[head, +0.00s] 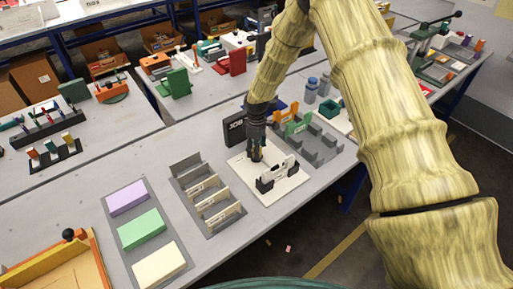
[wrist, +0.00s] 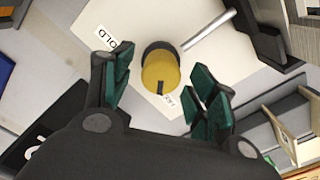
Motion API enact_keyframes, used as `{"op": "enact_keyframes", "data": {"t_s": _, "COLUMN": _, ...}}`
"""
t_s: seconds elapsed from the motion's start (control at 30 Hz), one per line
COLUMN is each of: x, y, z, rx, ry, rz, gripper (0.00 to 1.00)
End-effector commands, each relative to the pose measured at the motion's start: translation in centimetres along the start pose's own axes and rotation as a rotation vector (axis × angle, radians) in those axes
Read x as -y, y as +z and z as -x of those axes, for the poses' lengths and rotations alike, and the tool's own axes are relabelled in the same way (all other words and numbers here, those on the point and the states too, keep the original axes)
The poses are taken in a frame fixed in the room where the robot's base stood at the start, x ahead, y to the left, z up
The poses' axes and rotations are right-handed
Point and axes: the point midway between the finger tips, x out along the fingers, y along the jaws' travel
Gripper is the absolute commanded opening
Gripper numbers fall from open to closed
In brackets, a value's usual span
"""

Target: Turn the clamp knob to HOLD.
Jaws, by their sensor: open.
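The clamp knob (wrist: 160,72) is a yellow disc with a dark rim in the wrist view. Its black pointer mark sits at the lower edge, on the side of a small, partly hidden label (wrist: 168,99) that I cannot read clearly. The HOLD label (wrist: 107,37) lies up and left of the knob, partly cut off by my finger. My gripper (wrist: 161,66) is open, with green-padded fingers on the left and right of the knob; contact is not visible. In the head view my gripper (head: 255,153) points down at the white plotter board (head: 267,196) and hides the knob.
A silver rod (wrist: 209,30) and a dark block stand right of the knob. In the head view a black and white carriage (head: 279,174) is just right of my gripper, a grey rack (head: 207,197) is left, and a black JOB sign (head: 237,128) stands behind.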

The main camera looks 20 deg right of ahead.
Motion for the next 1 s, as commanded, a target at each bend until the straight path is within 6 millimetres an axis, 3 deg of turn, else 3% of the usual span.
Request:
{"op": "enact_keyframes", "data": {"t_s": 0.5, "x": -0.02, "y": -0.02, "z": -1.20, "rx": -0.001, "ry": 0.001, "rz": 0.000, "gripper": 0.58}}
{"op": "enact_keyframes", "data": {"t_s": 0.57, "x": -0.02, "y": -0.01, "z": -1.20, "rx": -0.001, "ry": 0.001, "rz": 0.000, "gripper": 0.51}}
{"op": "enact_keyframes", "data": {"t_s": 0.77, "x": -0.01, "y": -0.01, "z": -1.19, "rx": -0.001, "ry": 0.001, "rz": 0.000, "gripper": 0.14}}
{"op": "enact_keyframes", "data": {"t_s": 1.0, "x": -0.03, "y": -0.02, "z": -1.22, "rx": -0.001, "ry": 0.001, "rz": -0.009, "gripper": 0.12}}
